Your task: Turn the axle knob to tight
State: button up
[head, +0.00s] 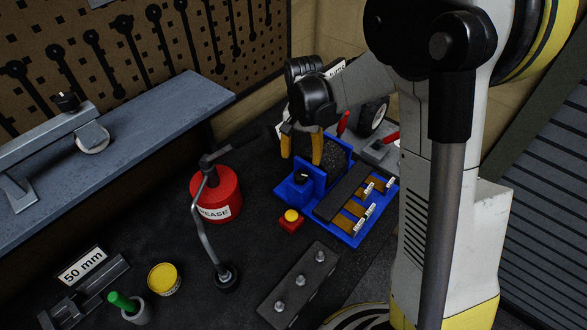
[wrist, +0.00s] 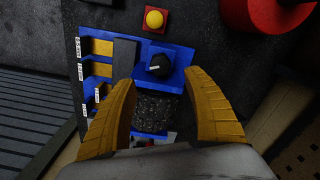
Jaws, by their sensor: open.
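A round black knob with a white pointer line (wrist: 159,66) sits on a blue block (wrist: 165,84) in the wrist view. In the head view this knob (head: 301,176) is on the blue machine. A second black knob (head: 67,101) tops a grey bar beside a small wheel (head: 92,138) on the left bench. No label shows which is the axle knob. My gripper (head: 302,150), with yellow fingers, is open and empty above the blue machine. In the wrist view my gripper (wrist: 158,82) has its fingertips either side of the blue block, near the first knob, apparently not touching it.
A red-yellow button (head: 291,217) is in front of the blue machine. A red grease tin (head: 215,194) and a bent grey rod (head: 203,228) stand left of it. A plate with bolts (head: 298,286) lies in front. A pegboard (head: 190,45) is behind.

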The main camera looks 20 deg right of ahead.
aim_at(301, 175)
notch_tip(301, 175, down, 9)
jog(key=shift+f+b, duration=0.1)
jog(key=shift+b, duration=0.3)
